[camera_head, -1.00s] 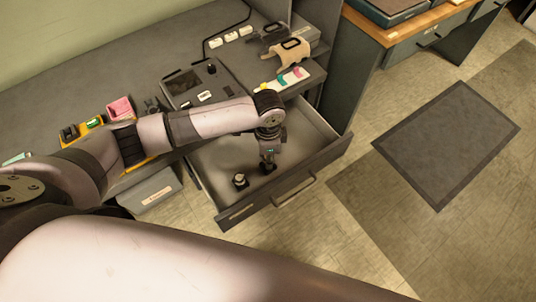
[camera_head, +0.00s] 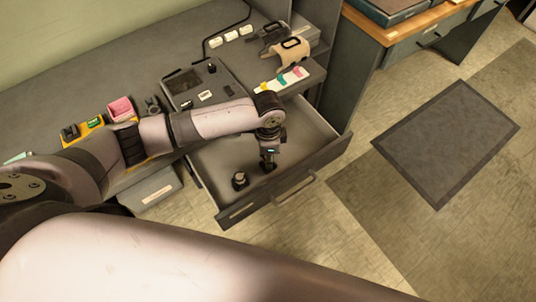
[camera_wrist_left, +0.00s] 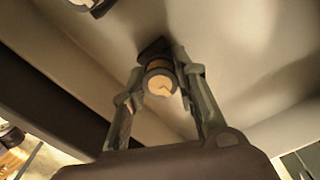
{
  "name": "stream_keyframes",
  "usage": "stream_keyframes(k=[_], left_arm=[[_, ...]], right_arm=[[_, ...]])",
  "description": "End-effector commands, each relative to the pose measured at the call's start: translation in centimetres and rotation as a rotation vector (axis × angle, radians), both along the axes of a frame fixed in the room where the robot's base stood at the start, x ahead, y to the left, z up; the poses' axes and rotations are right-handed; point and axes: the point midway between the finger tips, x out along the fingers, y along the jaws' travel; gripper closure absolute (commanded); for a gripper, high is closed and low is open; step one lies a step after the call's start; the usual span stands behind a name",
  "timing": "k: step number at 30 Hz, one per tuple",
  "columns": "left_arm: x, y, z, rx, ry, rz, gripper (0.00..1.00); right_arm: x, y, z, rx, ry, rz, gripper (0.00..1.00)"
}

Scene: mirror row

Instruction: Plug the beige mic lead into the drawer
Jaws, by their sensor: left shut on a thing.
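The drawer (camera_head: 283,200) is pulled open below the desk. My left gripper (camera_head: 268,165) points down inside it, close to the drawer floor. In the left wrist view its fingers (camera_wrist_left: 162,72) are shut on a short round piece with a beige end face (camera_wrist_left: 161,85), which looks like the beige mic lead's plug. A dark base shows behind this piece; I cannot tell whether the two are joined. A second round fitting (camera_head: 240,181) stands to the left on the drawer floor, partly visible in the wrist view (camera_wrist_left: 88,4). My right gripper is out of view.
The desk (camera_head: 120,65) carries a panel device (camera_head: 187,82), a pink box (camera_head: 121,108) and a tray of coloured pieces (camera_head: 285,79). A grey bin (camera_head: 150,188) is left of the drawer. A dark mat (camera_head: 446,142) lies on open floor at right.

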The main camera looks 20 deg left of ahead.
Motion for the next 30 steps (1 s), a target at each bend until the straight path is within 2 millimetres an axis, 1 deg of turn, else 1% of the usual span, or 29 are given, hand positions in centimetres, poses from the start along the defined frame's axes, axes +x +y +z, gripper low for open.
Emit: stream_keyframes(k=[30], left_arm=[[0.0, 0.0, -1.6, 0.0, 0.0, 0.0, 0.94]], right_arm=[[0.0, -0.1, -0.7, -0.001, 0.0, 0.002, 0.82]])
